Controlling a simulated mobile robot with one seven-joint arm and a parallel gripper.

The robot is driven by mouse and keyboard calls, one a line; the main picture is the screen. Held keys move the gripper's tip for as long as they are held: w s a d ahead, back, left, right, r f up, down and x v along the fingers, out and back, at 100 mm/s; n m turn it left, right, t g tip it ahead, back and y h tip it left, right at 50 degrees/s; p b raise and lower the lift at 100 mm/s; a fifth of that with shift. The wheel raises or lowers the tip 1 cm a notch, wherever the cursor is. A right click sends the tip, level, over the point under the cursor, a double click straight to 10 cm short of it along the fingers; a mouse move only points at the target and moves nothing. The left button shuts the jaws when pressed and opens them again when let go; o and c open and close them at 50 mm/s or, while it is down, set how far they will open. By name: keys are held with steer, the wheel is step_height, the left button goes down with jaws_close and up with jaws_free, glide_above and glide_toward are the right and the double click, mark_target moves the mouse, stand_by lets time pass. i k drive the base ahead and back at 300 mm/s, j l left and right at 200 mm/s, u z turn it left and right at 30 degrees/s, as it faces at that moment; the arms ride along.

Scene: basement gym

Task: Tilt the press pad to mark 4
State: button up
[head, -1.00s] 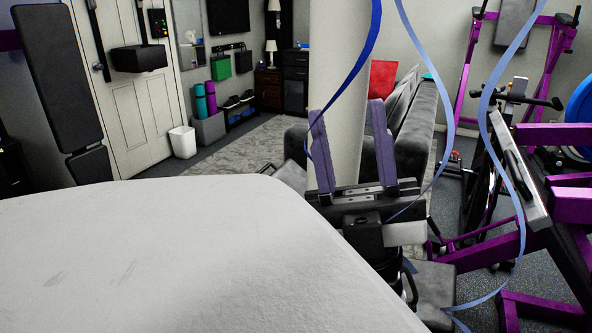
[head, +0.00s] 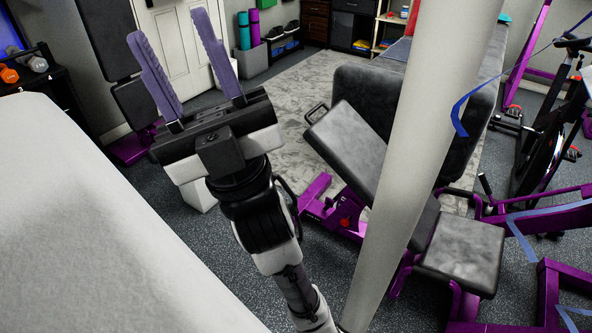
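A grey padded back pad (head: 348,143) on a purple bench frame (head: 335,215) leans at a slant in the middle of the view, with a dark loop handle (head: 316,113) at its top corner. It looks like the press pad. Its flat grey seat (head: 462,252) is to the right, and a pale pillar partly hides the join between them. No numbered marks can be read. My gripper (head: 168,25) is at the upper left with its two purple-grey fingers wide apart and nothing between them. It is apart from the pad, to its left in the picture.
The pale pillar (head: 425,150) stands in front of the bench. A large white surface (head: 70,190) fills the lower left. A dark sofa (head: 378,90) is behind the bench. Purple gym frames and blue ribbons are on the right. Rug (head: 295,85) and floor between are open.

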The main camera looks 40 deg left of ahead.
mark_target(342, 137)
steer(key=i+u, duration=0.2)
steer(key=u, duration=0.25)
steer(key=i+u, duration=0.2)
steer(key=u, duration=0.25)
steer(key=i+j, duration=0.2)
steer(key=j, duration=0.2)
steer(key=i+j, duration=0.2)
steer(key=j, duration=0.15)
steer(key=i+j, duration=0.25)
steer(key=j, duration=0.15)
steer(key=i+j, duration=0.2)
steer(key=j, duration=0.2)
steer(key=i+j, duration=0.2)
steer(key=j, duration=0.15)
steer(key=i+j+z, duration=0.1)
steer(key=j, duration=0.3)
steer(key=i, duration=0.1)
